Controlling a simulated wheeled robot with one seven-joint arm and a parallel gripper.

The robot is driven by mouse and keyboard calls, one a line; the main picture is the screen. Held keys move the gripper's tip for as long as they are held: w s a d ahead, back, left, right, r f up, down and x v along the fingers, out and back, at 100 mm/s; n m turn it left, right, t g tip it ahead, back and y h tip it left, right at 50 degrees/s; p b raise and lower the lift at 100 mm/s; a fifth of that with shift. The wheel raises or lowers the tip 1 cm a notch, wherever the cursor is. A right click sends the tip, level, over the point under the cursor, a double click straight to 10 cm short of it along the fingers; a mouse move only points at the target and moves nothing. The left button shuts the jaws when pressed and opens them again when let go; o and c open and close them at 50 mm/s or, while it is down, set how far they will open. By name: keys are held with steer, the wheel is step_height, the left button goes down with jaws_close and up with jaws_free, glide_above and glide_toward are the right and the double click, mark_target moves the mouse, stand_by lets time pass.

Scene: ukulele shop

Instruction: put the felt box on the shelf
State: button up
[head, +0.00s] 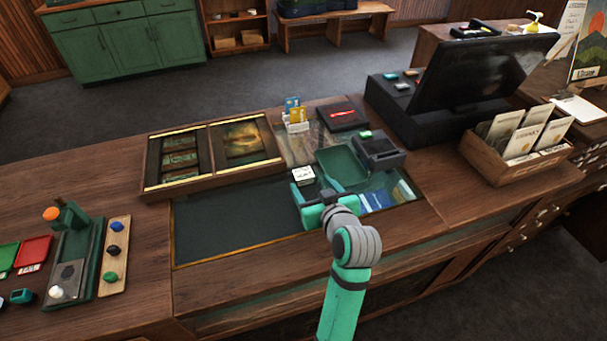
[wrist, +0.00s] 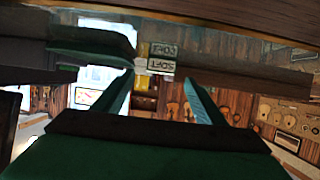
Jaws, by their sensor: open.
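A green, felt-looking open box or lid (head: 342,168) stands in the recessed part of the counter, just beyond my gripper. I cannot tell for certain that it is the felt box. My gripper (head: 313,193) is low over the recess, at the near left of this green piece. In the wrist view my gripper (wrist: 160,88) has its two teal fingers apart, with nothing clearly held between them. A small white block with dark lettering (head: 303,175) stands just beyond the fingers. A white label with upside-down lettering (wrist: 161,66) shows between the fingertips in the wrist view.
A dark card reader (head: 379,153) and blue packets (head: 377,199) are close on the right. A wooden display tray (head: 208,184) borders the recess at the back left. The dark recess floor (head: 230,222) is bare on the left. A low wooden shelf unit (head: 238,48) stands against the back wall.

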mark_target(305, 177)
steer(key=shift+x, duration=3.3)
steer(key=shift+c, duration=0.4)
steer(key=c, duration=1.1)
steer(key=shift+r, duration=0.1)
